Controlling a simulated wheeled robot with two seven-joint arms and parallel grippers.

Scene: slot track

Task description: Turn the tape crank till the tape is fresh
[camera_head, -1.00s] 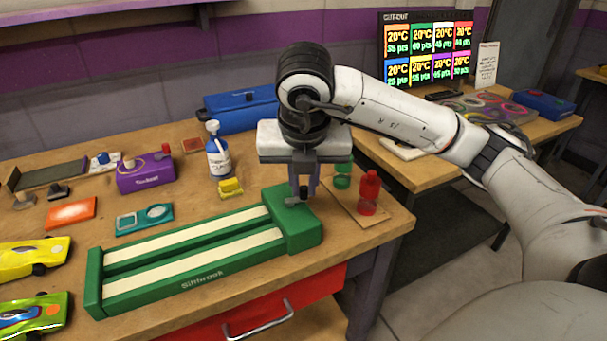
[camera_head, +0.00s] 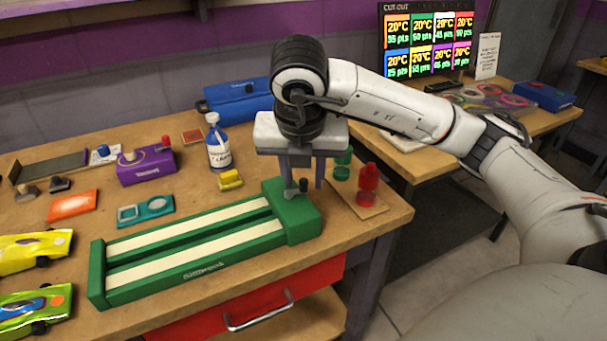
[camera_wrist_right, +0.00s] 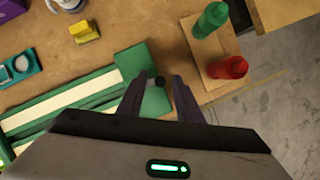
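The green tape unit (camera_head: 305,222) lies on the wooden bench, with two long pale cream tape strips (camera_head: 190,228) and a raised block at its right end. The tape crank (camera_head: 290,193) is on top of that block, a small grey arm with a dark knob (camera_head: 303,186). My right gripper (camera_head: 303,184) points down over the crank. Its two fingers stand apart, one on each side of the knob, as the right wrist view (camera_wrist_right: 160,95) also shows; I see a gap between them and the knob (camera_wrist_right: 160,80). My left gripper is in no view.
A red bottle (camera_head: 368,183) and a green bottle (camera_head: 342,166) stand on a board just right of the gripper. A yellow block (camera_head: 230,180) and a white-and-blue bottle (camera_head: 219,150) stand behind the unit. Toy cars (camera_head: 35,248) lie at the left.

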